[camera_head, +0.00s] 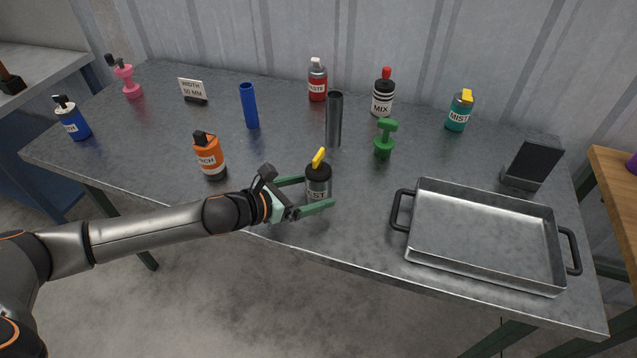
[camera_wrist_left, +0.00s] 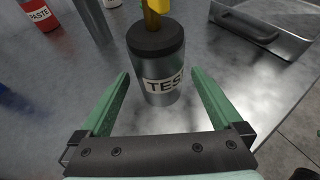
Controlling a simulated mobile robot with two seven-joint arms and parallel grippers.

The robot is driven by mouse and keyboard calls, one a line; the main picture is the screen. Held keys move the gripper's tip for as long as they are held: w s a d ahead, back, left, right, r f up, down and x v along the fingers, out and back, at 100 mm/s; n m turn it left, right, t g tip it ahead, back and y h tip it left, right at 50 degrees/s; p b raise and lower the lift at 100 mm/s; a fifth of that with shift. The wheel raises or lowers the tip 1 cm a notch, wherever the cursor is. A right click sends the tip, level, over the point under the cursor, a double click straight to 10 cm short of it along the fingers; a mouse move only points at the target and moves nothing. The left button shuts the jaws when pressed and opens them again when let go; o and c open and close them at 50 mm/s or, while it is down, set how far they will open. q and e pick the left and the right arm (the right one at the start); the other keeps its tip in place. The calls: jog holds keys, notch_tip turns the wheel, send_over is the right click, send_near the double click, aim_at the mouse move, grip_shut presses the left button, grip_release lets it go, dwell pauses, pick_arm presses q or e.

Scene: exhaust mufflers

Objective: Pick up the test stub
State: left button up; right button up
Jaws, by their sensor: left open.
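The test stub (camera_head: 318,184) is a short grey metal cylinder with a black top, a yellow handle and a label with dark letters. It stands upright near the front edge of the table. In the left wrist view the test stub (camera_wrist_left: 160,75) stands straight ahead, and its label reads "TES" with the rest turned away. My left gripper (camera_head: 318,194) is open, its green fingers on either side of the stub. In the left wrist view the fingertips (camera_wrist_left: 160,78) flank the stub's lower part with visible gaps. My right gripper is not in view.
An orange bottle (camera_head: 209,156) stands left of the stub. A dark tube (camera_head: 334,120), a green piece (camera_head: 385,139) and a blue tube (camera_head: 249,107) stand behind. A metal tray (camera_head: 480,240) with black handles lies to the right.

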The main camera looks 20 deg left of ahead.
pick_arm(q)
jog(key=shift+x, duration=1.4)
jog(key=shift+c, duration=0.2)
jog(key=c, duration=1.4)
jog(key=shift+c, duration=0.2)
jog(key=shift+r, duration=0.1)
